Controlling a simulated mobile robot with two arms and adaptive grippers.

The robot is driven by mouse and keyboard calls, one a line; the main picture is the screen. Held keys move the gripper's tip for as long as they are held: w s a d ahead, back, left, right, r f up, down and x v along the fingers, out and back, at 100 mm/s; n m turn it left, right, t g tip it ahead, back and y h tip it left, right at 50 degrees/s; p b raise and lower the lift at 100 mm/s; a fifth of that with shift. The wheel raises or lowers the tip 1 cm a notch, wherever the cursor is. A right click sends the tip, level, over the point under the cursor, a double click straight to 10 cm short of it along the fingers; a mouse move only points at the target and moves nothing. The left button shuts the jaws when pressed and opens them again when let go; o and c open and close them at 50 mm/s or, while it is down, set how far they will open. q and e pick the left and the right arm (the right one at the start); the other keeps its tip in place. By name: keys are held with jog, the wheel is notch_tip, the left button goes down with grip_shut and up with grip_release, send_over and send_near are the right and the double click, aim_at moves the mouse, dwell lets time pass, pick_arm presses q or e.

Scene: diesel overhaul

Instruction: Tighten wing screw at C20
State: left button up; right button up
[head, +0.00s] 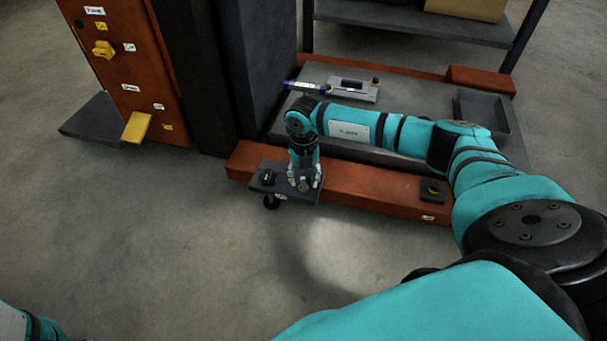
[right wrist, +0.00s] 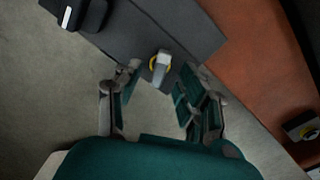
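A wing screw (right wrist: 160,66) with a grey wing and a yellow ring at its foot sits near the edge of a dark grey plate (right wrist: 203,32). My right gripper (right wrist: 164,88) is open, with one finger on each side of the screw in the right wrist view. I cannot tell whether the fingers touch it. In the head view, my right gripper (head: 304,184) points down over the small plate (head: 268,188), which juts from the orange base beam, and largely covers the screw. No C20 marking is readable. My left gripper is out of view; only part of my left arm shows at bottom left.
A dark fitting (head: 432,188) sits on the orange beam (head: 370,190) to the right. A blue cylindrical tool (head: 307,88) lies behind my right arm. An orange cabinet (head: 130,65) stands left; the front floor is clear.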

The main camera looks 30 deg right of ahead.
jog(key=shift+f+b, duration=0.45)
jog(key=shift+f, duration=0.65)
grip_shut()
